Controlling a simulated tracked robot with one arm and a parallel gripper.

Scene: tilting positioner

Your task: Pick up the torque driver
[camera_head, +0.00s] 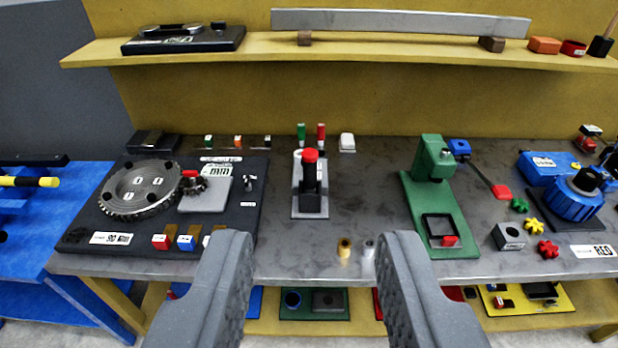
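No object is clearly marked as the torque driver. Two upright tools with handles, one green (301,132) and one red (321,134), stand at the back middle of the grey bench. I cannot tell which of these is the torque driver. My gripper (317,245) is open and empty, its two grey fingers wide apart in the foreground, in front of the bench's front edge.
The grey bench (375,200) holds a black plate with a round toothed disc (142,189), a black device with a red knob (311,180), a green press (433,195) and a blue rotary unit (575,197). A yellow shelf (270,43) runs above.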

